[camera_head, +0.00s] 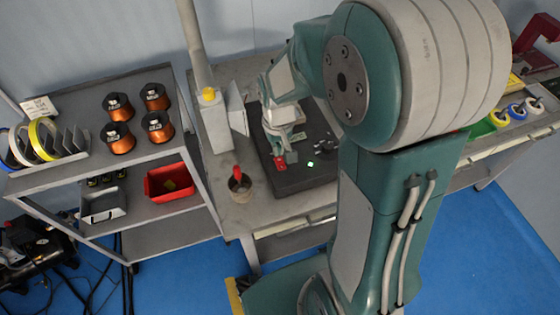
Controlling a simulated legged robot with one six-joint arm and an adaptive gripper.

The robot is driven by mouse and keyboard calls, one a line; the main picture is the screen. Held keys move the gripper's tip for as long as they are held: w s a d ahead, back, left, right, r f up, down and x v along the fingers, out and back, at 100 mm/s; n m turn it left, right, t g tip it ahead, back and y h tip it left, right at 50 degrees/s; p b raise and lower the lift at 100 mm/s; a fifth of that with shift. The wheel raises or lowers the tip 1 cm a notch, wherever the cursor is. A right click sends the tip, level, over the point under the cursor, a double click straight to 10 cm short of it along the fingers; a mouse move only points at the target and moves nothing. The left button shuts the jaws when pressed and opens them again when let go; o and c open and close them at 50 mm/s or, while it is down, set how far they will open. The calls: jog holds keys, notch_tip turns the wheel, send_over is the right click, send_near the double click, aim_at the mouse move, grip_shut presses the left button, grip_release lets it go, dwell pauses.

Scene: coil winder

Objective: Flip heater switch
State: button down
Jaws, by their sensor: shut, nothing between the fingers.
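A dark machine plate (318,172) lies on the grey bench in the middle of the view. A small red part (280,163) sits near its front left edge, and a lit green spot (313,164) is to the right. I cannot tell which of these small parts is the heater switch. My gripper (291,156) points down over the plate, close to the red part and left of the green spot. It is small and partly blurred into the dark plate; it looks shut and empty. I cannot tell whether it touches anything. My arm hides the plate's right side.
A grey shelf (70,180) at left holds several copper wire spools (118,107), tape rolls (43,138) and a red bin (170,183). A pot with a red-handled tool (239,184) stands left of the plate. Coloured rolls (515,111) lie at right.

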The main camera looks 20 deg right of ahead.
aim_at(278, 159)
jog(key=shift+f, duration=1.3)
dwell(0.9)
jog(key=shift+r, duration=3.55)
jog(key=shift+s+r, duration=0.1)
jog(key=shift+r, duration=0.15)
jog(key=s+r+t, duration=0.5)
jog(key=s+r, duration=0.8)
jog(key=s, duration=0.1)
jog(key=shift+t, duration=0.3)
